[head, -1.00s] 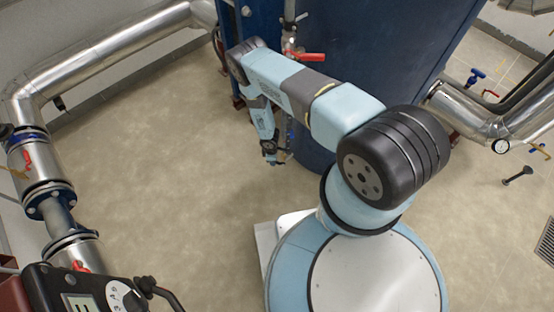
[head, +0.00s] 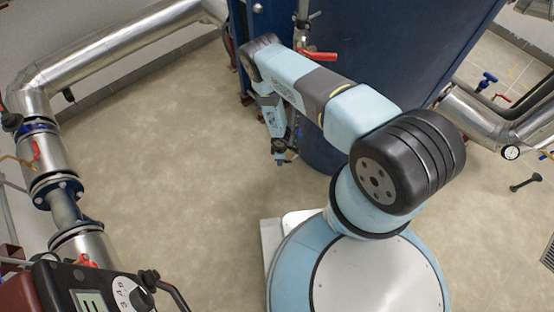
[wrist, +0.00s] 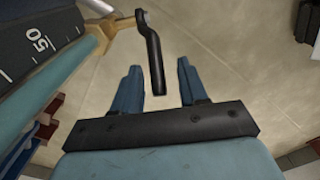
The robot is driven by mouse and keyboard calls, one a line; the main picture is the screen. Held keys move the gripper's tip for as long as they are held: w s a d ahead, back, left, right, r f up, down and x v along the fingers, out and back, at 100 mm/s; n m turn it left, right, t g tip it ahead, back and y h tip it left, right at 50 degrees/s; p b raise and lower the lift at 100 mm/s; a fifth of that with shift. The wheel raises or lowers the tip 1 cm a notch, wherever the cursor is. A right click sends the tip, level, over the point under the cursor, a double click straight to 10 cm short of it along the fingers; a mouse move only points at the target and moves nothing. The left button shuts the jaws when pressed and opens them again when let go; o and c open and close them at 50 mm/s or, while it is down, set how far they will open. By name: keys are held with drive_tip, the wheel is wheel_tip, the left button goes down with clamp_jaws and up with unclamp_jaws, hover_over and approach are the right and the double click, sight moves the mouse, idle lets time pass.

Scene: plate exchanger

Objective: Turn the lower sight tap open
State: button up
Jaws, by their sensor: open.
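In the wrist view, a tap with a brass body (wrist: 116,30) and a black lever (wrist: 153,55) stands ahead of my gripper (wrist: 160,78); it appears to be the lower sight tap. The lever's free end lies near the gap between my two blue fingers, closer to the left one. I cannot tell whether it touches a finger. My gripper is open, with nothing held. In the head view my gripper (head: 281,160) hangs low beside the blue vessel, and the tap is hidden or too small to make out.
A scale marked 50 (wrist: 40,43) runs close along the left of the wrist view. In the head view, a red lever (head: 318,55) sits above my forearm by the blue vessel (head: 395,40). Lagged pipes (head: 120,52) run at the left. The floor (head: 170,150) left of my arm is clear.

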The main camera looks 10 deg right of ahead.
drive_tip(key=shift+r, duration=0.1)
wheel_tip(320, 180, up, 13)
drive_tip(key=shift+r, duration=0.2)
idle(0.5)
